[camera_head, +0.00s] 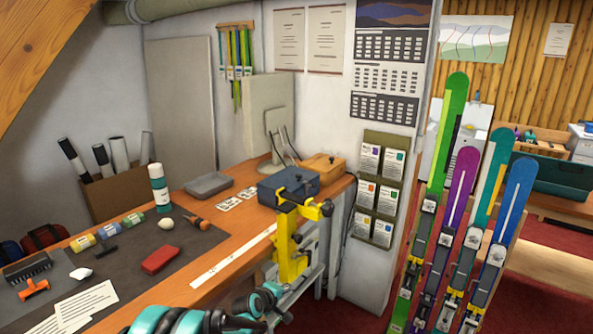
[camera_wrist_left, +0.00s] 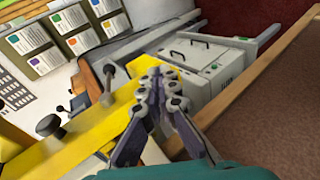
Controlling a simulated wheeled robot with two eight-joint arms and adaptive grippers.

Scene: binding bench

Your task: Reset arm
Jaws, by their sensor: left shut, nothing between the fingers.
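My left gripper (camera_wrist_left: 160,88) is shut and empty in the left wrist view, with its grey fingers together just right of a yellow metal bar (camera_wrist_left: 95,125). I cannot tell whether the fingers touch the bar. In the head view my teal and black left arm is low in the middle, beside the workbench front edge and below the yellow clamp stand (camera_head: 288,240). The gripper is hard to make out there. My right gripper is in neither view.
A white case (camera_wrist_left: 205,70) lies beyond the gripper.

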